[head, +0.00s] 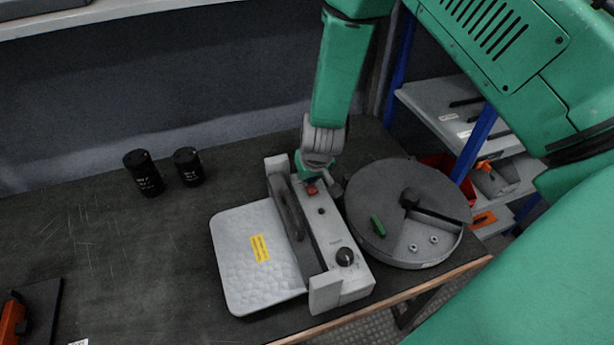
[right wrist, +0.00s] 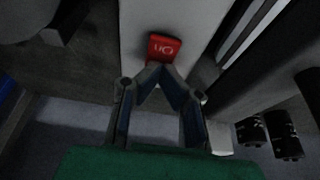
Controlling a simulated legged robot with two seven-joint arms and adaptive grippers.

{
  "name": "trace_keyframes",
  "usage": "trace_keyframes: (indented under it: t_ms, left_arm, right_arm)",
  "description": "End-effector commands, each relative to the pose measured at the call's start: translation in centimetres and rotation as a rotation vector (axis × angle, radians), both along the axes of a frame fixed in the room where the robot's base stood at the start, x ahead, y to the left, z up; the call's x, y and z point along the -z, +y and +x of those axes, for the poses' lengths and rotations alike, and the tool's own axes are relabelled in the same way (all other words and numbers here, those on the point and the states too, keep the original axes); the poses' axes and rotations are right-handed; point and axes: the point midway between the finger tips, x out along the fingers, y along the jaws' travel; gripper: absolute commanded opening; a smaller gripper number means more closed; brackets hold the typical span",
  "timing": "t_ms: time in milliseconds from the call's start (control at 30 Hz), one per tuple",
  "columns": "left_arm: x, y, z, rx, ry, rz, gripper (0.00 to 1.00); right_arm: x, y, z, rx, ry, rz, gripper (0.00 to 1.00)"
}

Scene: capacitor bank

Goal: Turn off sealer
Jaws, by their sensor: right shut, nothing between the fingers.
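The sealer (head: 331,238) stands on the dark workbench, with a light dimpled plate (head: 243,275) on its left side and a black knob (head: 345,257) near its front end. Its red switch (head: 312,190) is at the far end of the top face. In the right wrist view the red switch (right wrist: 164,47) carries the letters "On" upside down. My right gripper (head: 314,178) is over the far end of the sealer. In the right wrist view its fingertips (right wrist: 160,70) meet, empty, right at the switch's edge; I cannot tell whether they touch it. My left gripper is out of view.
A round grey device (head: 440,245) with a green handle stands close to the sealer's right. Two black cylinders (head: 144,172) (head: 188,166) stand behind to the left. Shelves (head: 470,120) with blue posts are at the right. The bench's left middle is clear.

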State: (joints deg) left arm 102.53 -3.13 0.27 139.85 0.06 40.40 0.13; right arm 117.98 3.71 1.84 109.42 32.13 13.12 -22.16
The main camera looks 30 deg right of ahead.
Motion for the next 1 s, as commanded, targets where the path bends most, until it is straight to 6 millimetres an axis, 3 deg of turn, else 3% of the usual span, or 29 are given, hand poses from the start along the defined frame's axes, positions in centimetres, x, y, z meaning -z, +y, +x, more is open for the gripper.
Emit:
trace_keyframes:
  t_ms: [633,900,1000]
  left_arm:
    - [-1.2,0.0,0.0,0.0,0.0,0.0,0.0]
    - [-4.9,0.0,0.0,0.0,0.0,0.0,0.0]
    - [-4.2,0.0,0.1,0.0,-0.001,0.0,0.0]
  right_arm:
    - [-1.1,0.1,-0.8,0.001,-0.001,0.001,0.0]
    - [-5.1,-0.4,-0.6,0.001,-0.001,0.0,0.0]
    - [-7.2,-0.3,-0.6,-0.001,-0.005,-0.001,0.0]
